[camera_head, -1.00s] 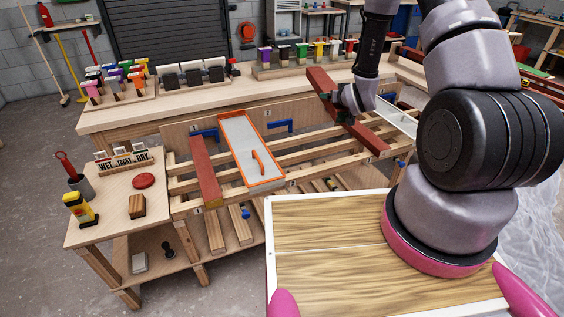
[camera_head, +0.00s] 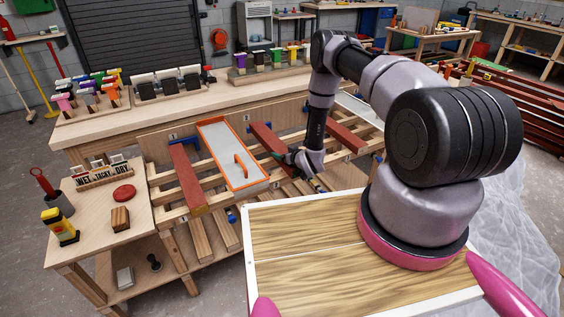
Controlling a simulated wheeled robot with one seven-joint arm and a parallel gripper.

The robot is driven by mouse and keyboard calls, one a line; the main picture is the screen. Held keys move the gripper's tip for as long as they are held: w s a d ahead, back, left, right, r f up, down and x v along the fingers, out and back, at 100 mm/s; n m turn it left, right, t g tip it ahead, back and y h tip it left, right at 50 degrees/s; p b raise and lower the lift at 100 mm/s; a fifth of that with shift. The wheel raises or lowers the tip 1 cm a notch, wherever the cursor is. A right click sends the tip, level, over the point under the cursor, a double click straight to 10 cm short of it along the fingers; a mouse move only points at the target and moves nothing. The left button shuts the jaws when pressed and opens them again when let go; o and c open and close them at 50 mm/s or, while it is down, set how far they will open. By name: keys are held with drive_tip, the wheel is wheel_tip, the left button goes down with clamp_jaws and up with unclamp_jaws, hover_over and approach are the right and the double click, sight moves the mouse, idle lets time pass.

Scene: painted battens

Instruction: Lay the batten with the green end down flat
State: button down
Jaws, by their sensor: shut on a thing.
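My gripper (camera_head: 288,158) is low over the slatted rack (camera_head: 222,197), at the near end of the middle red batten (camera_head: 266,139). It is shut on this batten, though the fingers are small and dark here. A small dark green patch shows by the fingertips; I cannot tell whether it is the batten's painted end. The middle batten slopes across the rack, right of the orange-edged tray; whether it lies fully flat is unclear. Another red batten (camera_head: 187,176) lies left of the tray. A third red batten (camera_head: 347,138) lies to the right, partly behind my arm.
The orange-edged tray (camera_head: 216,131) stands between the left and middle battens. A side table (camera_head: 88,228) at left carries a red disc (camera_head: 124,193), a wooden block (camera_head: 120,218) and a wet-tacky-dry sign (camera_head: 100,175). Coloured-handled tools stand on the back bench (camera_head: 190,101).

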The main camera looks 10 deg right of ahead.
drive_tip(key=shift+w+f, duration=0.1)
drive_tip(key=shift+f, duration=2.2)
unclamp_jaws()
drive_tip(key=shift+f, duration=0.15)
drive_tip(key=v, duration=1.2)
